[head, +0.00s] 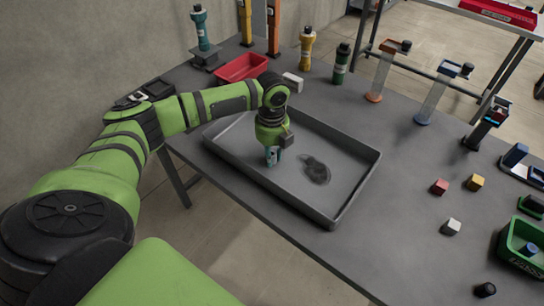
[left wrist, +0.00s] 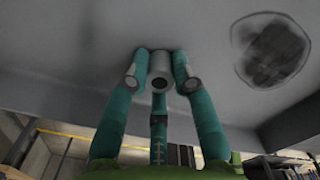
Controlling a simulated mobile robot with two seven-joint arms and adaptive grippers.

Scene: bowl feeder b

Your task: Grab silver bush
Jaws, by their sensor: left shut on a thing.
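My left gripper (head: 272,160) points down inside the large grey tray (head: 236,143). The left wrist view shows its teal fingers (left wrist: 160,80) closed around the silver bush (left wrist: 160,66), a short grey cylinder with a dark hole in its end. The bush is held between the fingertips, close to the grey tray surface; I cannot tell whether it touches it. In the head view the fingers and wrist hide the bush. My right gripper is not in view.
A dark round patch (head: 316,170) lies on the tray floor right of the gripper. A red bin (head: 242,67) stands behind the tray. Small red (head: 439,187), yellow (head: 476,182) and white (head: 452,227) blocks and a green bin (head: 522,248) are to the right.

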